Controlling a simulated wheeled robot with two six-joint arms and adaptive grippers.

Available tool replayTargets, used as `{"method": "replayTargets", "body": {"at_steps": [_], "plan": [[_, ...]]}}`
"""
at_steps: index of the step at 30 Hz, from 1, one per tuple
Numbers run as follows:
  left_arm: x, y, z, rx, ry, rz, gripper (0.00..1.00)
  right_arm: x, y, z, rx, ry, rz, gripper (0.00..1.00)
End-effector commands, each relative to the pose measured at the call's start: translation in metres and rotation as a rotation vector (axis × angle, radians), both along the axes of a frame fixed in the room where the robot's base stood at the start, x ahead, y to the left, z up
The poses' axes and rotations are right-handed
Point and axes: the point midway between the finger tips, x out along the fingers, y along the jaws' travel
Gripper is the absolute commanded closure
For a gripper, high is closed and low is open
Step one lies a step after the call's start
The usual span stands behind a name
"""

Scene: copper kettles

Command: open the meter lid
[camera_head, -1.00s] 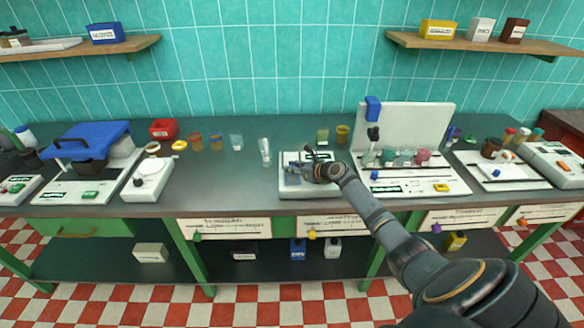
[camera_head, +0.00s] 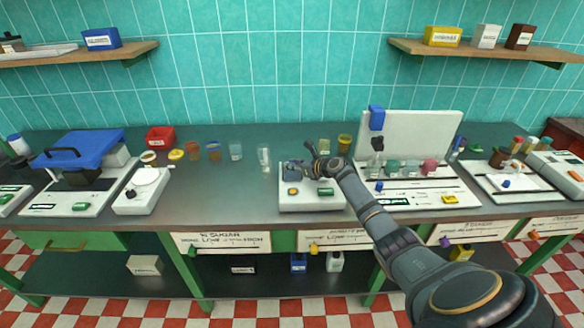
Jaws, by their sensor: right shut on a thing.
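The meter is taken to be the low white box (camera_head: 297,207) at the middle of the bench's front, with a green label and a small orange mark on its face. A dark blue-grey part (camera_head: 292,172) shows on its left half, which looks like the lid area. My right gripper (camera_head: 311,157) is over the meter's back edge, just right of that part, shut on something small. The gripper hides what it holds, likely the lid's edge, and how far the lid is raised is unclear. My left gripper is out of view.
A blue-topped machine (camera_head: 88,148) and a white scale (camera_head: 140,201) stand to the left. Small jars (camera_head: 213,150) and a clear glass (camera_head: 264,159) stand behind. A white upright panel (camera_head: 425,135) with jars before it stands close on the right, beside my arm.

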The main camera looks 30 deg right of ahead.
Motion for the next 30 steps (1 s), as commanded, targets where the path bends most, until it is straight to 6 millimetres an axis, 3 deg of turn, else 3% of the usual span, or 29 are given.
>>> {"method": "replayTargets", "body": {"at_steps": [3, 4, 9, 20, 25, 30], "plan": [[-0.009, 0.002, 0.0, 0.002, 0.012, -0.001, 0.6, 0.0, -0.001, 0.0, -0.002, 0.0, 0.0, 1.0], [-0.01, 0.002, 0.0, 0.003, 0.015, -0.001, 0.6, 0.0, -0.001, 0.0, -0.002, 0.0, 0.0, 0.78], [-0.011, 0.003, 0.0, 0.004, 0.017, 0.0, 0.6, 0.0, -0.001, 0.001, -0.002, -0.001, 0.0, 0.55], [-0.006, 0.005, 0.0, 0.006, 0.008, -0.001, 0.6, -0.004, -0.002, 0.002, -0.004, 0.0, -0.001, 0.55], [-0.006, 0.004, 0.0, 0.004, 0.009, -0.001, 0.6, -0.026, -0.007, 0.01, -0.009, 0.002, 0.003, 0.55], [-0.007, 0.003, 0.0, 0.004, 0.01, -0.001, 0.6, -0.066, -0.017, 0.026, -0.013, 0.005, 0.004, 0.55]]}}
